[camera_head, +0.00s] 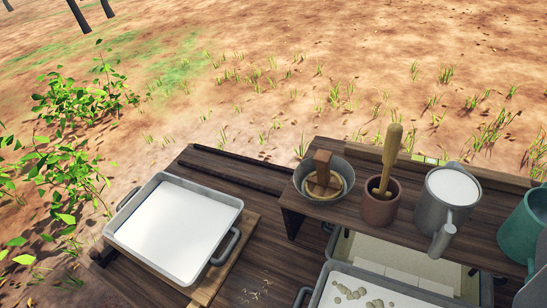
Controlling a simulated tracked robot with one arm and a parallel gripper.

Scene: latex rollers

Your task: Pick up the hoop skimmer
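A wooden ring-shaped tool with an upright brown block handle, which looks like the hoop skimmer (322,183), sits inside a round grey metal bowl (301,171). The bowl stands at the left end of a raised dark wooden shelf (410,229). The tool's pale ring lies low in the bowl, and its handle rises just above the rim. What lies under the ring is hidden. My gripper is not visible in this view.
Right of the bowl stand a brown pot (379,207) with a wooden pestle (391,155), a grey jug (431,212) of white liquid and a teal jug (526,226). A white-filled tray (222,248) lies left. Another tray (410,298) with pale lumps is below the shelf.

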